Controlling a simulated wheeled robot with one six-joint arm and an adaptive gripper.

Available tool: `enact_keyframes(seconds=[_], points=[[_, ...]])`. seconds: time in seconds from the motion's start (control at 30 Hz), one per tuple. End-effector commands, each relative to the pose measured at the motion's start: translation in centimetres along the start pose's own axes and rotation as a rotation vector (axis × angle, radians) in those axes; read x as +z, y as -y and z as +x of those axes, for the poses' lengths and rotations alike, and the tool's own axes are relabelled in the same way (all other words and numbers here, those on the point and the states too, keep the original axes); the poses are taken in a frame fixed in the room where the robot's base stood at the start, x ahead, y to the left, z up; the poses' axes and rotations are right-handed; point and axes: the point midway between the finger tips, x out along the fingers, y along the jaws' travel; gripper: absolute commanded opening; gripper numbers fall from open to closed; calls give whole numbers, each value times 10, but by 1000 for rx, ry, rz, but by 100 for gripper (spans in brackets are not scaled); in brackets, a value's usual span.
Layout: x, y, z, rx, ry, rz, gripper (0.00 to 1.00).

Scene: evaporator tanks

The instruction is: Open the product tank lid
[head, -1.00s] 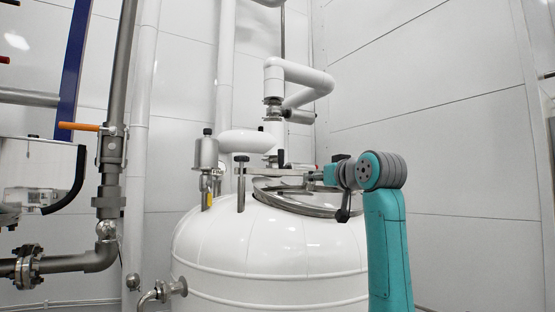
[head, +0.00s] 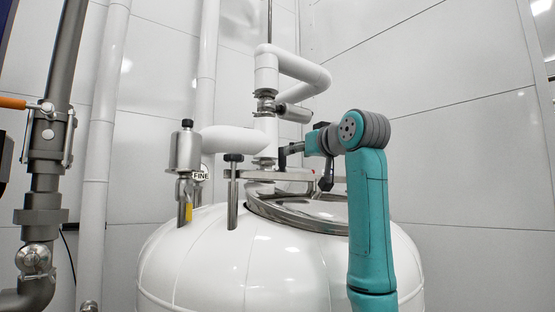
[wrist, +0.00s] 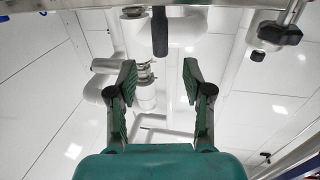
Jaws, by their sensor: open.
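The product tank (head: 250,265) is a large white rounded vessel in the middle of the head view. Its shiny metal lid (head: 300,208) lies on top, partly hidden behind my arm; I see no clear gap under it. My gripper (head: 292,152) is above the lid's far side, small and partly hidden there. In the wrist view my gripper (wrist: 158,72) is open, its two green fingers well apart with nothing between the tips. A dark rounded bar (wrist: 160,32), perhaps the lid's handle, hangs beyond the tips, roughly centred between them. A metal rim (wrist: 80,8) crosses above it.
A knobbed clamp (wrist: 272,35) is right of the bar. A black-knobbed post (head: 232,190) and a metal canister (head: 186,150) stand left of the lid. White pipework (head: 268,80) rises behind it. A grey valve pipe (head: 47,130) is far left. The right wall side is clear.

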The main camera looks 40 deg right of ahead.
Motion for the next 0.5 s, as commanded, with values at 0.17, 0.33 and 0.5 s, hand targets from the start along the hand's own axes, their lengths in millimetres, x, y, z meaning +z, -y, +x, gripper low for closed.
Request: enact_keyframes(seconds=[0.17,0.33,0.5], points=[[1,0,24,-1,2,2,50],[1,1,56,-2,3,2,50],[0,0,82,0,2,1,50]])
